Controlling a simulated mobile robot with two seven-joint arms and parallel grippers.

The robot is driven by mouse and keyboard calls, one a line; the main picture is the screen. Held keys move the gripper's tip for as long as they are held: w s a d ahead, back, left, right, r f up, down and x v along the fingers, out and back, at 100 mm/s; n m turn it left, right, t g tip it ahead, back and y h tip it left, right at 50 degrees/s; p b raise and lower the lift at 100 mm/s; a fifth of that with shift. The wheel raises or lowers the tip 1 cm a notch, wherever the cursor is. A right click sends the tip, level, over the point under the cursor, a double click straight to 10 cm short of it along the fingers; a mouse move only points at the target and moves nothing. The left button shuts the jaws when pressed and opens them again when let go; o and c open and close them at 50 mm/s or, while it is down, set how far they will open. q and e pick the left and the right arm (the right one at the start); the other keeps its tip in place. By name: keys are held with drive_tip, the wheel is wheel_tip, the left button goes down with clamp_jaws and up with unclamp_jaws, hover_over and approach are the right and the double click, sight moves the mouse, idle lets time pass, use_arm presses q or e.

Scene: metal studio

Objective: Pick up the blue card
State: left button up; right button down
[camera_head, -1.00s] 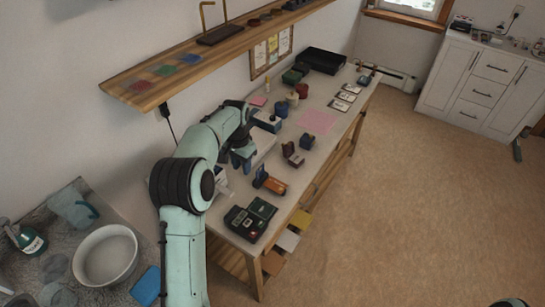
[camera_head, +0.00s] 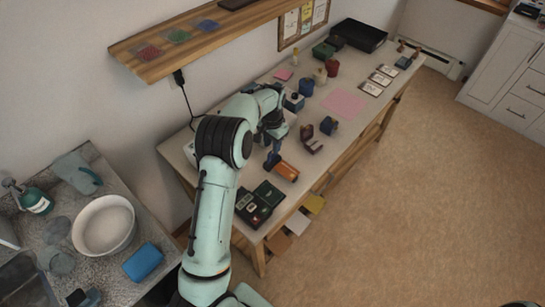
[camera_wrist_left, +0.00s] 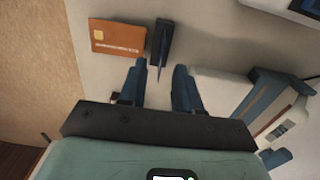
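An orange card (camera_wrist_left: 118,37) with a chip lies near the table's front edge in the left wrist view. In the head view a blue piece (camera_head: 272,160) shows just left of the orange item (camera_head: 286,172). The dark blue piece lies just beyond the gap. The left gripper (camera_head: 274,132) is partly hidden in the head view.
A white device (camera_wrist_left: 260,100) stands right of the gripper. A wooden shelf (camera_head: 200,45) overhangs the back.

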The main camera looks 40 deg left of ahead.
sight(272, 157)
use_arm(q)
drive_tip(key=f, duration=0.5)
drive_tip(key=shift+w+a, duration=0.15)
drive_tip(key=shift+w, duration=0.05)
drive_tip(key=shift+s, duration=0.1)
drive_tip(key=shift+c, duration=0.3)
clamp_jaws()
